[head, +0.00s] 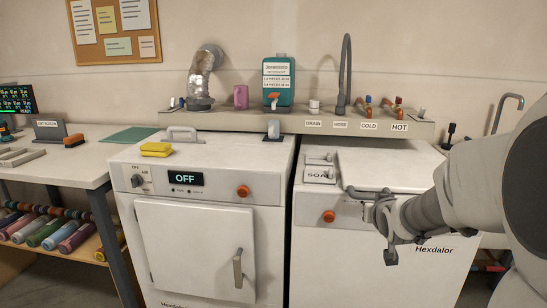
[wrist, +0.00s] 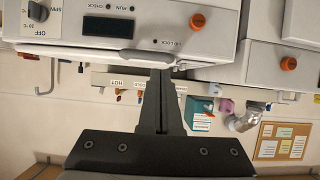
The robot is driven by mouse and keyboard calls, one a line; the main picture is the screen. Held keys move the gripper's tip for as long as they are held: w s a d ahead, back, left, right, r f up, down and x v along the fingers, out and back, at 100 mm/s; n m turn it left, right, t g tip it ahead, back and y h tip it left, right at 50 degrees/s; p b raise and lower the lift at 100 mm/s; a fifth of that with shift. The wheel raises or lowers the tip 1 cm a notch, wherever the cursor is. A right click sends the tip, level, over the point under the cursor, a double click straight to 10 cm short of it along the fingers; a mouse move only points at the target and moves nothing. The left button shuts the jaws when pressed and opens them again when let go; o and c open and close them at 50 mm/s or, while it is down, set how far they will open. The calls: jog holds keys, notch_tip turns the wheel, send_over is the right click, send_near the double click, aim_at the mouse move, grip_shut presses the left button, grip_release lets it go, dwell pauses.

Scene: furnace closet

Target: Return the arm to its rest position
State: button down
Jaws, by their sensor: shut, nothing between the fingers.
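My arm reaches in from the right edge of the head view. My gripper (head: 374,212) is in front of the upper front of the right white machine (head: 335,262), beside its control panel. The wrist view is upside down and shows the gripper's two dark fingers (wrist: 158,100) together, with nothing between them. That view also shows the machine's panel, with a dark display (wrist: 108,27), a knob (wrist: 38,11) and an orange button (wrist: 198,21). The arm and gripper hide part of that panel in the head view. I cannot tell whether the gripper touches the machine.
The left machine (head: 215,220) has a display reading OFF and a yellow sponge (head: 156,149) on top. A shelf (head: 300,124) behind holds a teal detergent box (head: 279,81), a silver duct (head: 203,75) and taps. A side table (head: 60,160) stands left.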

jog(key=s+a+n+g+y, duration=0.1)
jog(key=s+a+g, duration=0.35)
jog(key=s, duration=1.05)
jog(key=s+a+n+g+y, duration=0.1)
jog(key=s+a+g+y, duration=0.1)
jog(key=s+a, duration=0.95)
jog(key=s+d+r+p, duration=0.1)
jog(key=r+p, duration=0.8)
jog(key=r, duration=0.1)
jog(key=s+d+r+p, duration=0.2)
jog(key=r+p, duration=0.8)
jog(key=shift+p, duration=0.3)
